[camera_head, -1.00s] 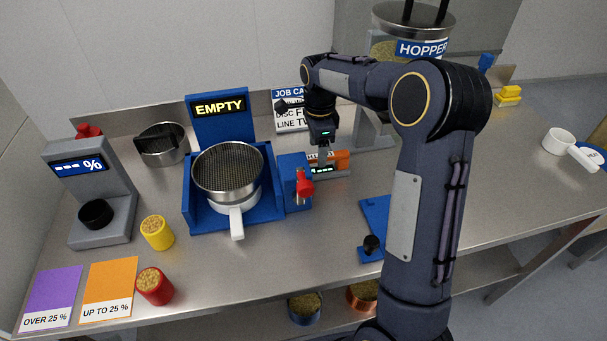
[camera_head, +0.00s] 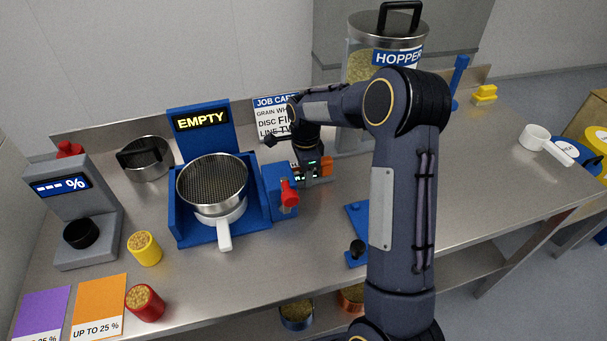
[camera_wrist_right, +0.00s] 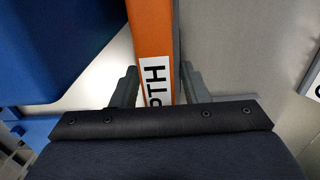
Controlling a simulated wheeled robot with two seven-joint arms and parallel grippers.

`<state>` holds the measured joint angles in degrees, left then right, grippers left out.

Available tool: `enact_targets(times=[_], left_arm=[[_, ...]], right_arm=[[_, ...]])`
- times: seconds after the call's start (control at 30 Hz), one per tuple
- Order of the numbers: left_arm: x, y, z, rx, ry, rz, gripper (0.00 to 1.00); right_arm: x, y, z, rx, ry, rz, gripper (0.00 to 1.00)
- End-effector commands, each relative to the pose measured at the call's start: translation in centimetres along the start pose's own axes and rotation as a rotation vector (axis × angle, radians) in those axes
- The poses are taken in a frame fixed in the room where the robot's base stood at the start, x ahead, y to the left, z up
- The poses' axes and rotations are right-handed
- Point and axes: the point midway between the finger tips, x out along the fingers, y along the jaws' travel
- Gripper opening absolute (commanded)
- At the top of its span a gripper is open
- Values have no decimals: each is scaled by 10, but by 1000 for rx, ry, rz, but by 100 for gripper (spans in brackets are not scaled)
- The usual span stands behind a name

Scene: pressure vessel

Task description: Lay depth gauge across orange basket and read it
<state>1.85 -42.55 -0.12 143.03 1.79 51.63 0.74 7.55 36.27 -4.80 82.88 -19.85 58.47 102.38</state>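The depth gauge (camera_head: 326,166) is an orange bar with a small lit display, standing on the bench just right of the blue stand. In the right wrist view its orange bar (camera_wrist_right: 152,40) carries a white label ending in "PTH". My right gripper (camera_head: 308,165) is down at the gauge. Its two fingers (camera_wrist_right: 158,85) stand on either side of the bar, with a narrow gap visible on the right side. No basket on the bench is plainly orange; a copper-coloured pot of grain (camera_head: 351,299) is on the lower shelf, partly hidden. My left gripper is not in view.
A round mesh sieve (camera_head: 212,180) sits in the blue stand (camera_head: 188,229) under an "EMPTY" sign; a red handle (camera_head: 289,193) is close to my gripper. The hopper (camera_head: 364,68) stands behind my arm. Yellow (camera_head: 144,252) and red (camera_head: 145,306) grain cups stand front left.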

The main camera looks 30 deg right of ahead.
Motion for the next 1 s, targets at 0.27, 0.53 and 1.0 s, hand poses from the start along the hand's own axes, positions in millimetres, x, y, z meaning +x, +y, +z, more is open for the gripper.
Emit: enact_targets(times=[0.27,0.53,1.0], left_arm=[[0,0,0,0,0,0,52],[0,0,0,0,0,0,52],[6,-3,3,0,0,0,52]], right_arm=[[-1,0,0,0,0,-1,7],[-4,-1,0,0,0,-3,7],[-72,-1,0,0,-1,-7,7]])
